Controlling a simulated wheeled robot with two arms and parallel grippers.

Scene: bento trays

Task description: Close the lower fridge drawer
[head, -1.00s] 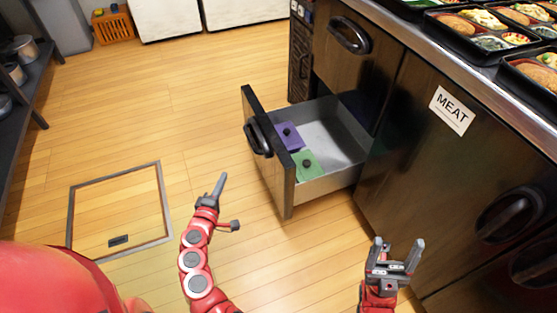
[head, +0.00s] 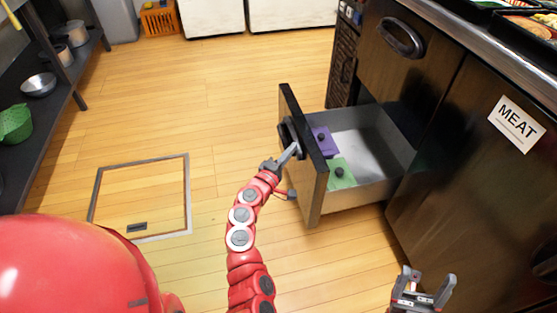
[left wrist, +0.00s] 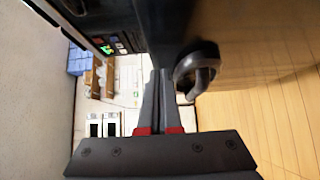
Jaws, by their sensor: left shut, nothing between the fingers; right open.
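The lower fridge drawer (head: 318,188) is pulled out of the dark counter, with its front panel facing left. Its black handle (head: 288,130) is on that front; a handle (left wrist: 190,75) also shows in the left wrist view. My left gripper (head: 296,148) is shut and empty, its tip at the drawer front close to the handle. In the left wrist view its fingers (left wrist: 160,78) are just left of the handle; I cannot tell whether they touch. My right gripper (head: 429,278) is open and empty at the bottom, apart from the drawer, in front of the counter.
A purple lidded item (head: 324,142) and a green one (head: 341,173) lie in the drawer. The upper drawer (head: 385,65) is shut. A MEAT label (head: 516,122) marks the cabinet at right. A shelf (head: 50,130) stands far left. The floor left of the drawer is clear.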

